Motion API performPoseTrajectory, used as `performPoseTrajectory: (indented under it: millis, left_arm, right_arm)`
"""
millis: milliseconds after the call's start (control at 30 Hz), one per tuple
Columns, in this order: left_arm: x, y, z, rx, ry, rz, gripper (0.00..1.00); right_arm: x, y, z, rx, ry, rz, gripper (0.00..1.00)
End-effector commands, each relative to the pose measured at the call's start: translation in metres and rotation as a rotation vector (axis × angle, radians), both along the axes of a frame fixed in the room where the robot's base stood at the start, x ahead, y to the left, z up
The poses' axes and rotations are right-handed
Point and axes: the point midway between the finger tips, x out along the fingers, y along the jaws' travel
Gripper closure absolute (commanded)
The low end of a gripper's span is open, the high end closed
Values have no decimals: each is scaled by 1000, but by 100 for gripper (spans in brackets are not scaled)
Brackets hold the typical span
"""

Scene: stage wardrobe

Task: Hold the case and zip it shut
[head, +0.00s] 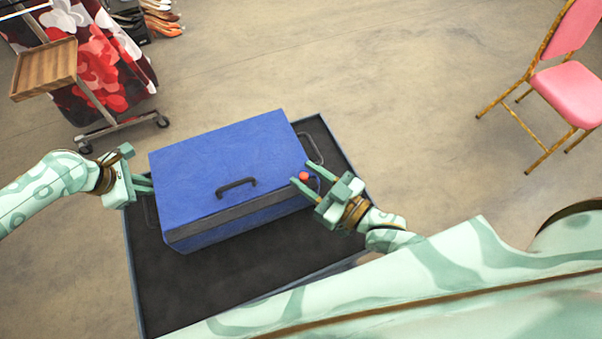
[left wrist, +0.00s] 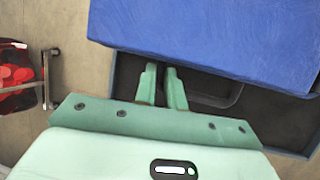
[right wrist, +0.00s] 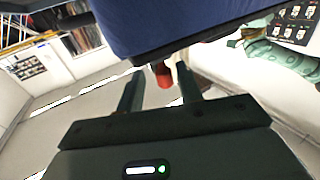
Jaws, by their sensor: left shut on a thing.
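The blue case (head: 230,165) lies with its lid down, a dark handle (head: 236,186) on its front and a grey band along its front edge. Its side loop handle (head: 150,208) is at the left end. It also shows in the left wrist view (left wrist: 235,98). My left gripper (head: 150,184) is shut on this loop. A red ball-shaped pull (head: 304,176) is at the case's right front corner. My right gripper (head: 302,174) is open, its fingers on either side of the pull. The right wrist view shows the red pull (right wrist: 163,76) between the fingers, with gaps beside it.
The case rests on a dark rimmed table top (head: 190,295), with bare room in front. A rack with a wooden tray (head: 45,70) and red patterned cloth (head: 100,65) stands at the back left. A pink chair (head: 570,95) stands far right.

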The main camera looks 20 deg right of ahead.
Motion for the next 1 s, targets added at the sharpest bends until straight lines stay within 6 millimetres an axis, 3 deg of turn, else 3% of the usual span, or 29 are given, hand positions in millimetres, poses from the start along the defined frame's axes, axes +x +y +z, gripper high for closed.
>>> performPoseTrajectory:
  millis: [300, 500, 867, 900, 967, 1000]
  left_arm:
    - [-1, -1, -1, -2, 1, -2, 100]
    - [-1, -2, 0, -3, 1, -2, 100]
    - [-1, -3, -1, -4, 2, -4, 100]
    - [-1, -3, -1, -4, 2, -4, 80]
    - [-1, -3, -1, -4, 2, -4, 64]
    - [-1, -2, -1, -3, 2, -3, 63]
  right_arm:
    - [-62, -36, -2, -4, 6, 1, 64]
    - [-90, -52, -1, -3, 4, 0, 64]
    - [-97, -57, 0, -2, 1, 0, 64]
    - [-97, -57, -1, -2, 1, 0, 64]
    - [-97, -57, -1, -2, 1, 0, 64]
    - [-97, -57, -1, -2, 1, 0, 64]
